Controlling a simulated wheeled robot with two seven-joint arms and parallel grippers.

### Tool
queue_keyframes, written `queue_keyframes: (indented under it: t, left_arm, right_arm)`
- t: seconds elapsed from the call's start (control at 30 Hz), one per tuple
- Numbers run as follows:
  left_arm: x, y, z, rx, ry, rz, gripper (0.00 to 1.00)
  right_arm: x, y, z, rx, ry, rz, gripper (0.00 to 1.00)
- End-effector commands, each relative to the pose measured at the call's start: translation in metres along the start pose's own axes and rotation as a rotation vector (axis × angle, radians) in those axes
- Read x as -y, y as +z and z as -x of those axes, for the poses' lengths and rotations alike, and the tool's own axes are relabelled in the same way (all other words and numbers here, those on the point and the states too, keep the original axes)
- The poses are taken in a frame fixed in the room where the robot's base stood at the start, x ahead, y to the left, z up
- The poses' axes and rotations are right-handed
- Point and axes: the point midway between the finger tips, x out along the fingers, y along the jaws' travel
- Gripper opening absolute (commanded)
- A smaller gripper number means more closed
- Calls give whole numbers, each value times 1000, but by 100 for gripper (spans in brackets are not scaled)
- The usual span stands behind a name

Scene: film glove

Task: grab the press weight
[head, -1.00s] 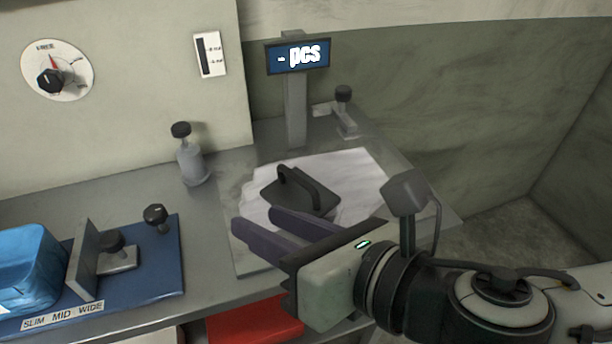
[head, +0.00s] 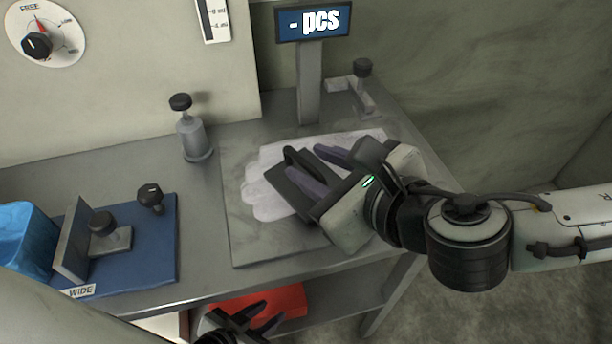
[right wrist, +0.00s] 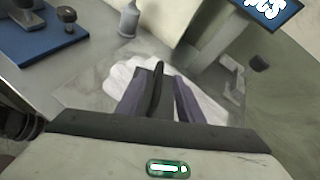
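The press weight, a dark flat plate with an arched handle (head: 290,190), lies on the white film gloves (head: 262,172) on the scale plate. My right gripper (head: 318,168) is over it, its two purple-grey fingers spread apart. In the right wrist view the handle (right wrist: 158,88) shows between the fingers; I cannot tell whether they touch it. My own gripper hides part of the plate. My left gripper (head: 262,318) is low at the bottom edge, in front of the red bin, fingers apart and empty.
A display post (head: 310,90) stands behind the scale plate (head: 240,235). A grey knobbed post (head: 193,140) stands left of it, and a knobbed bracket (head: 362,95) behind right. A blue board (head: 130,255) with a metal stop and a blue pack (head: 22,240) are at left. A red bin (head: 285,300) is below.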

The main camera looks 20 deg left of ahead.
Motion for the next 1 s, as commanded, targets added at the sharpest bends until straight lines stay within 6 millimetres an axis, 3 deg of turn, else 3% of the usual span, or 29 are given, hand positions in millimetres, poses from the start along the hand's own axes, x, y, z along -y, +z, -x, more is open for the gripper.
queue_keyframes:
  t: [0.2, 0.47, 0.67, 1.0]
  left_arm:
    - [0, -1, 1, 0, 0, 1, 31]
    - [0, -2, 0, -3, 0, 1, 31]
    - [0, -4, -1, -7, -1, 0, 31]
    - [1, -5, -1, -8, -1, -1, 31]
  right_arm:
    - [-3, -2, -28, 0, 0, -1, 34]
    - [-2, -2, -31, 0, 0, -1, 34]
    - [-2, -2, -31, 0, -1, -1, 2]
    - [-2, -2, -31, 0, -1, -1, 0]
